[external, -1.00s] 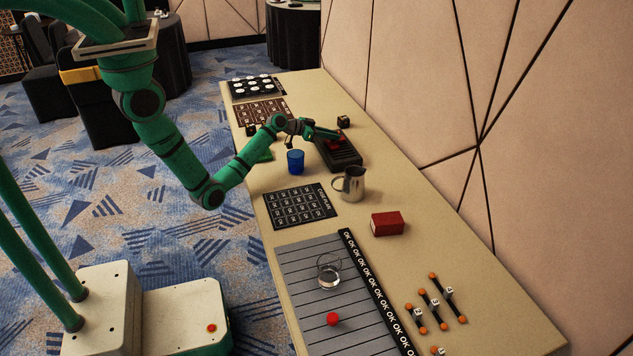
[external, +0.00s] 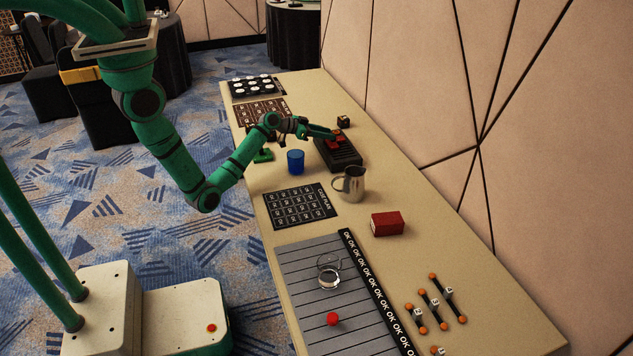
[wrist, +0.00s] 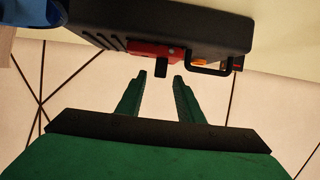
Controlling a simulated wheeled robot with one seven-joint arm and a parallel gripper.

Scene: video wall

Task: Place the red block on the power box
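The power box (external: 343,157) is a dark box on the long table by the wall. In the wrist view the power box (wrist: 190,38) fills the top, with vents, a black handle and a red part with a black knob (wrist: 155,51). I cannot tell whether that red part is loose or fixed. A plain red block (external: 387,223) lies apart on the table, in front of the box and right of the metal jug. My gripper (external: 334,135) is over the power box, beside its red part. In the wrist view my gripper (wrist: 160,77) has parted, empty fingers.
A blue cup (external: 295,161) and a metal jug (external: 350,184) stand near the box. A green piece (external: 264,155) lies left of the cup. A glass (external: 328,272) and a red ball (external: 333,319) are on the grey striped board. The table between block and wall is clear.

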